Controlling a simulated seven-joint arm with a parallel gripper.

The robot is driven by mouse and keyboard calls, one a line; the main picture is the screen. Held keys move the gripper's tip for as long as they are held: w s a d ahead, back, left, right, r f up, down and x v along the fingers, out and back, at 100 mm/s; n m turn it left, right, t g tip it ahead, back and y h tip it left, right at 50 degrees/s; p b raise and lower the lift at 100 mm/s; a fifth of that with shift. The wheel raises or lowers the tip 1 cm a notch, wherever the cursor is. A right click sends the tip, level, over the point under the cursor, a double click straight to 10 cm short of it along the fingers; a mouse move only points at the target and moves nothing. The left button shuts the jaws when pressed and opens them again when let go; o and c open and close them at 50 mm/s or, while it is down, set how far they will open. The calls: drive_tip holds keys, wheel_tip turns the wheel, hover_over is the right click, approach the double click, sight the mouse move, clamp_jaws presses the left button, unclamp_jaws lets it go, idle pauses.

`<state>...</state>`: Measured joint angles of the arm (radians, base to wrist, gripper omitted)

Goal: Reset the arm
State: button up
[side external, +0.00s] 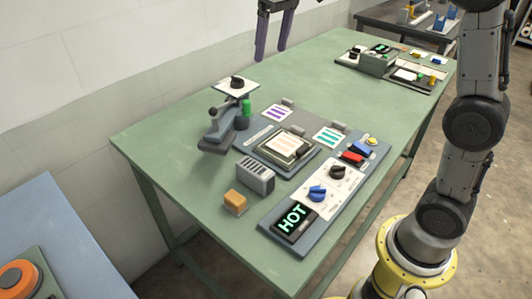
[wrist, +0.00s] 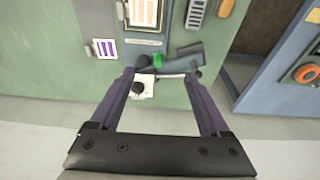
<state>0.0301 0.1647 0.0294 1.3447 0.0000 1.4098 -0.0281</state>
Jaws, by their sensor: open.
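My gripper (side external: 272,55) hangs above the far edge of the green table (side external: 335,75), near the wall, at the top of the side external view. Its two dark purple fingers point down and stand apart, with nothing between them in that view. In the wrist view my gripper (wrist: 150,76) is also open. A white plate with a black knob (wrist: 143,86) shows beyond and between the fingers there, and it sits apart from them. The same plate (side external: 235,87) shows below my gripper in the side external view.
The table holds a grey lever device (side external: 220,128), a press bed with a striped card (side external: 284,145), a grey slotted block (side external: 256,173), an orange block (side external: 235,200) and a control panel reading HOT (side external: 293,219). A blue table (side external: 75,250) stands at left.

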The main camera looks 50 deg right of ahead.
drive_tip(key=s+a+t, duration=0.1)
drive_tip(key=s+t, duration=0.1)
drive_tip(key=s, duration=1.5)
drive_tip(key=s+f+t, duration=0.1)
drive_tip(key=s+f, duration=0.8)
drive_tip(key=f, duration=0.1)
drive_tip(key=shift+a+f, duration=0.15)
drive_tip(key=shift+f, duration=0.25)
drive_tip(key=shift+s, duration=0.1)
